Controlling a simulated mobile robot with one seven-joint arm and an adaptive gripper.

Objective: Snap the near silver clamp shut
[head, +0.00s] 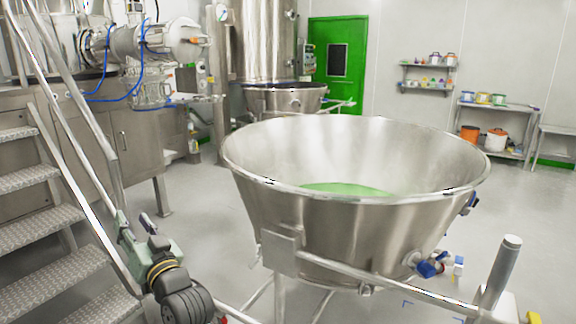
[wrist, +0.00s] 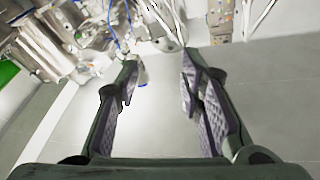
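My gripper (head: 135,222) is at the lower left of the head view, beside the handrail of the steps. In the wrist view its two padded fingers (wrist: 160,78) are spread apart. Nothing is between them but a view of the floor and machinery beyond. The steel machine (head: 150,42) with a horizontal cylinder and blue hoses stands at the upper left of the head view, well beyond my gripper. Metal parts (wrist: 65,40) and a blue hose also show at the top of the wrist view. I cannot pick out the near silver clamp or its state in either view.
A large steel bowl (head: 300,225) with green material stands on a tubular frame in front. Metal steps (head: 40,215) and a handrail (head: 85,140) are at the left. A second bowl (head: 285,98) stands behind. Open floor (head: 195,200) lies between the steps and the large bowl.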

